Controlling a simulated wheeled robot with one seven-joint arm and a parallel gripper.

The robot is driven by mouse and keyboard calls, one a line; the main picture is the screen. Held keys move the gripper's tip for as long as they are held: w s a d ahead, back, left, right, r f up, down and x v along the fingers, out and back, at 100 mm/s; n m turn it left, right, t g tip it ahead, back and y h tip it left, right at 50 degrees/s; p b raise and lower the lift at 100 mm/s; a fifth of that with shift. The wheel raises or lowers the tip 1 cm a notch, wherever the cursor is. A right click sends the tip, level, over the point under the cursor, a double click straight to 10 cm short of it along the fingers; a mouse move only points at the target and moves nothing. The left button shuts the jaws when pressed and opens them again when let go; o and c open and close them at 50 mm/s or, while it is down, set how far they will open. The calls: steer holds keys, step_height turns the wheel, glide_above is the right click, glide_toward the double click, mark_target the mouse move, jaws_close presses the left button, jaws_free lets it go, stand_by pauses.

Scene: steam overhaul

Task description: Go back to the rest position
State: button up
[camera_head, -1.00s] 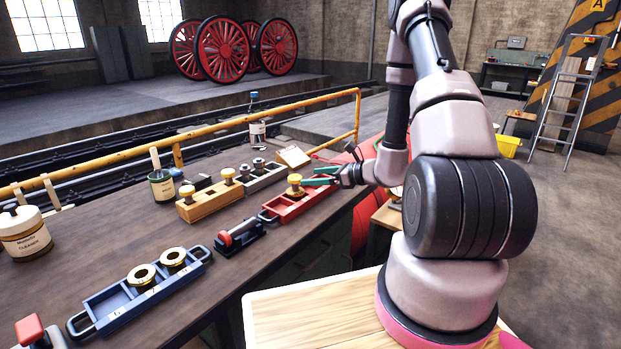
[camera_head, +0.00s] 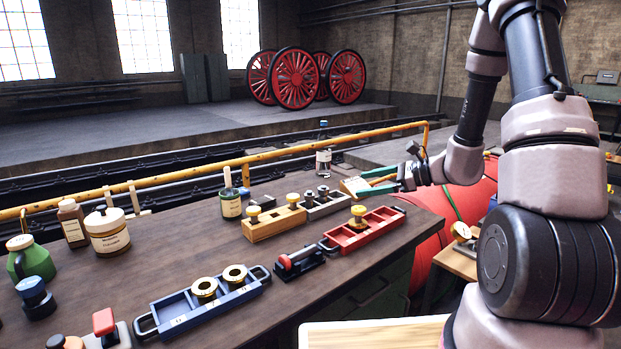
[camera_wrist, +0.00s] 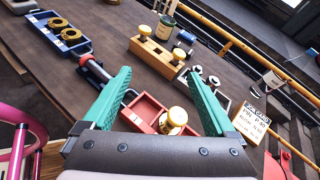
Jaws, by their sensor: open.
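My gripper (camera_head: 378,182) is above the far right part of the workbench (camera_head: 130,272). Its two green fingers (camera_wrist: 158,100) are spread apart in the wrist view with nothing between them in grip. Below and beyond them is the red tray (camera_head: 382,226), which holds a yellow-topped brass part (camera_head: 358,211). The same brass part shows between the fingers in the wrist view (camera_wrist: 176,117), lower than they are and apart from them.
A blue tray (camera_head: 178,325) holds two brass rings. A wooden block (camera_head: 262,233) with yellow-knobbed parts, a grey block (camera_head: 330,208), a green tin (camera_head: 231,205) and bottles stand on the bench. A yellow rail (camera_head: 290,150) runs behind. A red cylinder (camera_head: 470,205) lies right.

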steer(key=s+a+r+n+g+h, duration=0.2)
steer(key=s+r+n+g+h, duration=0.15)
steer(key=s+r+n, duration=0.7)
steer(key=s+d+r+n+t+h, duration=0.4)
steer(key=s+d+r+h, duration=0.3)
steer(key=s+r, duration=0.3)
step_height(320, 180, up, 2)
steer(key=shift+s+d+r+n, duration=0.15)
steer(key=shift+s+d+n, duration=0.15)
steer(key=shift+n, duration=0.55)
steer(key=shift+t, duration=0.25)
